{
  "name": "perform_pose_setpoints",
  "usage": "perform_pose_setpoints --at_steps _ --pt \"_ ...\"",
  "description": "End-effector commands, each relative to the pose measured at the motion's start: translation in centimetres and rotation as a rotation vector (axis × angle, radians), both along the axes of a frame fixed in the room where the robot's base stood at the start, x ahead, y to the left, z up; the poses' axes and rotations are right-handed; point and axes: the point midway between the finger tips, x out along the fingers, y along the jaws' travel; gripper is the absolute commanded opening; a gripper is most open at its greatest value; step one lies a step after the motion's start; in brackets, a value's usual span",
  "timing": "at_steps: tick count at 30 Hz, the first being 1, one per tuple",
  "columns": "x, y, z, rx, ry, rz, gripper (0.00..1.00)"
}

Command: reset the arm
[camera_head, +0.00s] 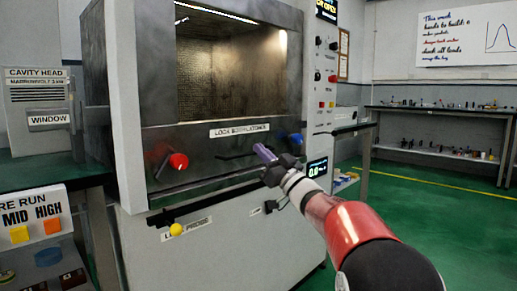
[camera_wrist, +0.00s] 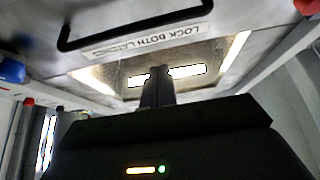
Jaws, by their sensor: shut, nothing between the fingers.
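My arm reaches in from the lower right of the head view. My gripper (camera_head: 264,153) is in front of the large metal microwave unit (camera_head: 255,225), just below its lit cavity. Its fingers look purple there and are shut, with nothing held. In the wrist view the closed dark fingers of my gripper (camera_wrist: 158,75) point towards the lit, bright-edged cavity. A dark bar handle (camera_wrist: 130,22) and an upside-down label (camera_wrist: 150,40) show beyond them. I cannot tell whether the fingers touch the front panel.
A red knob (camera_head: 178,161) and a blue knob (camera_head: 295,138) flank the front panel. A yellow ball (camera_head: 176,229) sits lower down. Green floor (camera_head: 440,215) is open at right, before a back shelf (camera_head: 440,110).

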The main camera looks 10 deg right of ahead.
Motion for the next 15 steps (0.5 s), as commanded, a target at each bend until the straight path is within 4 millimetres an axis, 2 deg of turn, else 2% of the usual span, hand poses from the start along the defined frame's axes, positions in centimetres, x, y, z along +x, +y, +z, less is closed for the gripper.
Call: perform_pose_setpoints --at_steps 3,9,12,15 --pt "-1.8 -1.4 -1.3 0.000 -0.001 -0.004 0.00" --pt "-3.7 -2.7 -2.6 0.000 -0.002 -0.002 0.00" --pt "-4.1 -3.0 -2.6 0.000 0.002 -0.012 0.00" --pt "-4.6 -3.3 -1.6 -0.002 0.030 -0.082 0.00"
